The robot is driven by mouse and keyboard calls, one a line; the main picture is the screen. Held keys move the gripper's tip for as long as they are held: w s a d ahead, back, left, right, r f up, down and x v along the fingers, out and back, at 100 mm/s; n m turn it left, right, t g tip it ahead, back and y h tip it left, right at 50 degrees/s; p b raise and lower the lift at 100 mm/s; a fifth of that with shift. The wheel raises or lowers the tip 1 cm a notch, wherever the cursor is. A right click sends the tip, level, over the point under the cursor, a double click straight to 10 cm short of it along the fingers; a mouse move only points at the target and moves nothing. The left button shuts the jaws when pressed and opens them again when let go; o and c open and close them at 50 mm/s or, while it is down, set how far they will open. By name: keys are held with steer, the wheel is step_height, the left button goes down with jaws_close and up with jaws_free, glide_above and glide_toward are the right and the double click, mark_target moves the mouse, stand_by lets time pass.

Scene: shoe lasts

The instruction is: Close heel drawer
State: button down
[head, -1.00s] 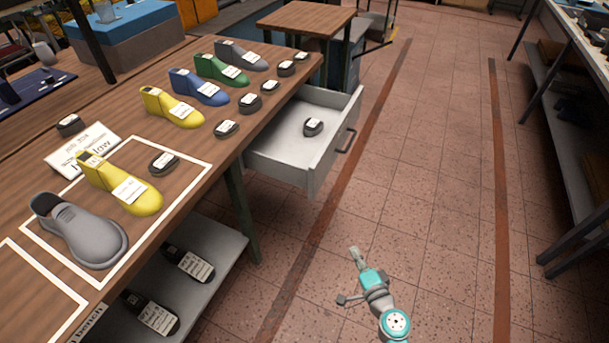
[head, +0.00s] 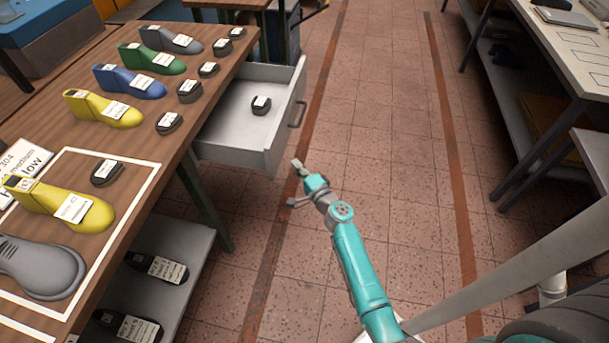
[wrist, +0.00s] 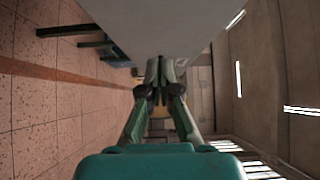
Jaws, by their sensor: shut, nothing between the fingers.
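The heel drawer (head: 232,152) is a light grey drawer pulled out from under the right side of the wooden bench. One dark heel piece (head: 261,105) with a white label lies inside it. Its dark handle (head: 298,114) is on the front panel, facing right. My gripper (head: 296,163) is shut and empty, just off the near lower corner of the drawer front in the head view. In the wrist view my gripper (wrist: 160,66) points at a pale surface (wrist: 150,25) close ahead; I cannot tell whether they touch.
The wooden bench (head: 115,205) at left holds yellow, blue, green and grey lasts and several heel pieces. A lower shelf (head: 190,245) holds labelled dark items. The tiled floor (head: 385,130) right of the drawer is clear. Another bench (head: 570,60) stands at right.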

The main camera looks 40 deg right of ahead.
mark_target(277, 154)
steer(key=shift+w+a, duration=0.4)
steer(key=shift+w, duration=0.4)
steer(key=shift+w+a, duration=0.35)
steer(key=shift+w, duration=0.4)
steer(key=shift+w+a, duration=0.4)
steer(key=shift+w, duration=0.4)
